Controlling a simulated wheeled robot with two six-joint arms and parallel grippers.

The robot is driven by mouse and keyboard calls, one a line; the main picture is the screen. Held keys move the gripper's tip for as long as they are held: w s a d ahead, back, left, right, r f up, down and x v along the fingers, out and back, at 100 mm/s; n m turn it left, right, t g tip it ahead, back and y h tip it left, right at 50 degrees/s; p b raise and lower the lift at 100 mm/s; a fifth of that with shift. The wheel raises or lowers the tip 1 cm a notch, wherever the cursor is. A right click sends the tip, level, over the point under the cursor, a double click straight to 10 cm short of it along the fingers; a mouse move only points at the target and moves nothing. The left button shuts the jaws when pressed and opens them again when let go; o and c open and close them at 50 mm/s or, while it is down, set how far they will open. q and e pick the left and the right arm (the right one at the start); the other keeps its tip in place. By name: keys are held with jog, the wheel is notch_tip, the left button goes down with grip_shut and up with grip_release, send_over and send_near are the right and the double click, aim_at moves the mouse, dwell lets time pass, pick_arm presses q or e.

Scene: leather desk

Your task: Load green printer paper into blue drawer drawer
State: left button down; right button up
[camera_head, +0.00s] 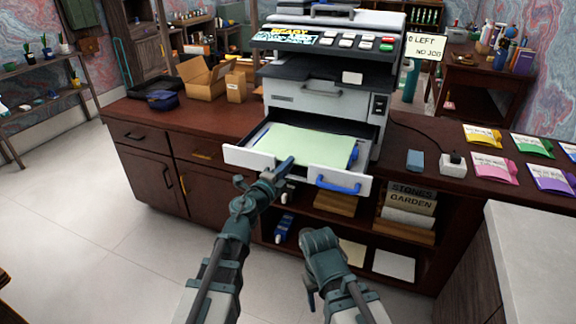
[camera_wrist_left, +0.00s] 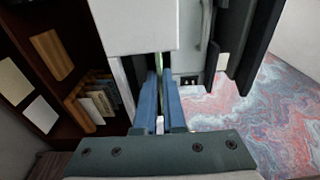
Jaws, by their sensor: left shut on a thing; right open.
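The drawer with the blue handle (camera_head: 338,186) is pulled out from the printer (camera_head: 325,100); its front panel is white. A sheet or stack of green printer paper (camera_head: 310,146) lies flat over the tray, beside a blue guide at its right. My left gripper (camera_head: 286,163) reaches over the drawer front to the paper's near edge. In the left wrist view its blue fingers (camera_wrist_left: 160,98) are shut on a thin pale green edge, apparently the paper. My right gripper (camera_head: 311,297) is low in front of the cabinet, open, its fingers mostly hidden by its arm.
Open cardboard boxes (camera_head: 203,78) and a dark tray stand left of the printer. A blue-grey block (camera_head: 415,160), a white socket (camera_head: 453,165) and colored packets (camera_head: 493,168) lie to the right. Shelves with paper packs (camera_head: 408,208) are below the drawer. A pale counter stands at right.

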pick_arm(q)
jog(key=shift+f+b, duration=0.8)
jog(key=shift+f, duration=0.05)
pick_arm(e)
jog(key=shift+f, duration=0.85)
pick_arm(q)
jog(key=c, duration=0.9)
grip_release()
jog(key=shift+s, duration=0.1)
jog(key=shift+s, duration=0.1)
